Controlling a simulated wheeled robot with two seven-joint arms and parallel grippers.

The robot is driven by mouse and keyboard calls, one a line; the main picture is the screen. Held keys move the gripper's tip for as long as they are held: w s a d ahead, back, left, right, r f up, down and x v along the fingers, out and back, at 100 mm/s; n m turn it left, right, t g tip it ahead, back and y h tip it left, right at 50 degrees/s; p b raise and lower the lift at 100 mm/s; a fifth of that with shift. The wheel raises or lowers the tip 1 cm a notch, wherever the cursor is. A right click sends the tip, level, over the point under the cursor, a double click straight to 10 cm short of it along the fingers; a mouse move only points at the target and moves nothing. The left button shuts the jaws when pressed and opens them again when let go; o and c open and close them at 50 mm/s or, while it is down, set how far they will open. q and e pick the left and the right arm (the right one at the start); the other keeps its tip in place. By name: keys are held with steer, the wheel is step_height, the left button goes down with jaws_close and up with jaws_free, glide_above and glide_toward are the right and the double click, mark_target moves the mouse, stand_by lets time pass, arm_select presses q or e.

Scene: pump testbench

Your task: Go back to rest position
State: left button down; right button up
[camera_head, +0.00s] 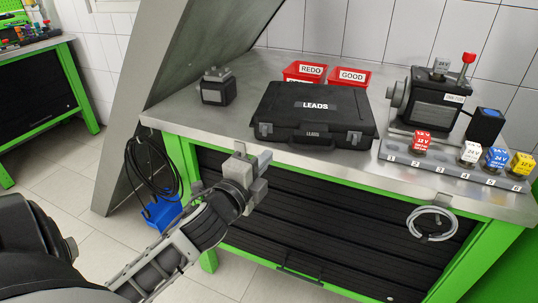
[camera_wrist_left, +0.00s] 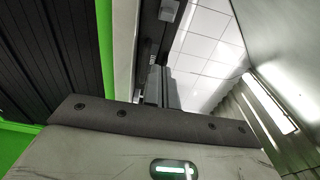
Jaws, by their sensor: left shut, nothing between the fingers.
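My left gripper (camera_head: 250,165) is in front of the workbench's front edge in the head view, below and left of the black LEADS case (camera_head: 316,112). It is shut and empty. In the left wrist view, its grey fingers (camera_wrist_left: 158,88) show close together, with a dark bench front at left and a tiled surface behind. It appears apart from the case. My right gripper is not in view.
The metal workbench (camera_head: 250,72) holds a small dark block (camera_head: 215,87), red REDO (camera_head: 304,71) and GOOD (camera_head: 349,75) bins, a pump (camera_head: 435,98) and a numbered rail (camera_head: 455,168) with coloured connectors. A coiled cable (camera_head: 152,172) hangs left, above a blue bin (camera_head: 161,214).

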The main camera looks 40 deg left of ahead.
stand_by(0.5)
arm_select(q)
steer(key=s+d+f+n+g+h, duration=0.3)
steer(key=s+d+f+n, duration=0.4)
steer(key=d+f, duration=0.2)
steer(key=s+d+f+n+g+h, duration=0.3)
steer(key=s+d+f+n, duration=0.3)
steer(key=d+f, duration=0.3)
step_height(320, 180, down, 3)
steer(key=shift+s+d+f+n+g, duration=0.1)
steer(key=shift+s+d+n+g, duration=0.25)
steer(key=shift+s+g, duration=0.3)
